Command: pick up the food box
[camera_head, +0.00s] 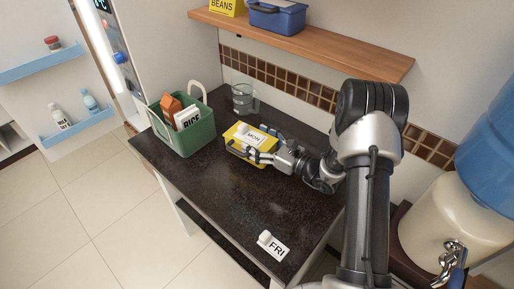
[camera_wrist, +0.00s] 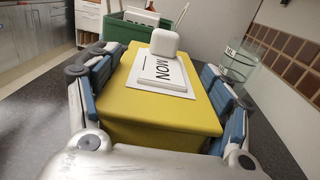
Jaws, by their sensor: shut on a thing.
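The food box is a yellow box (camera_head: 244,150) with a white "MON" tag (camera_head: 250,137) on its lid. It is on the dark counter, right of the green basket. My gripper (camera_head: 250,145) reaches it from the right. In the wrist view, the yellow box (camera_wrist: 165,110) fills the space between my two fingers (camera_wrist: 160,100), one along each long side, and they are shut on it. The tag (camera_wrist: 162,72) lies on top with a white block at its far end. I cannot tell whether the box is clear of the counter.
A green basket (camera_head: 190,136) with a rice pack (camera_head: 187,117) and an orange carton (camera_head: 170,106) stands at left. A glass jar (camera_head: 243,95) stands behind the box. A wooden shelf (camera_head: 310,48) overhangs the back. A "FRI" tag (camera_head: 272,245) lies near the front. The counter's middle (camera_head: 240,200) is clear.

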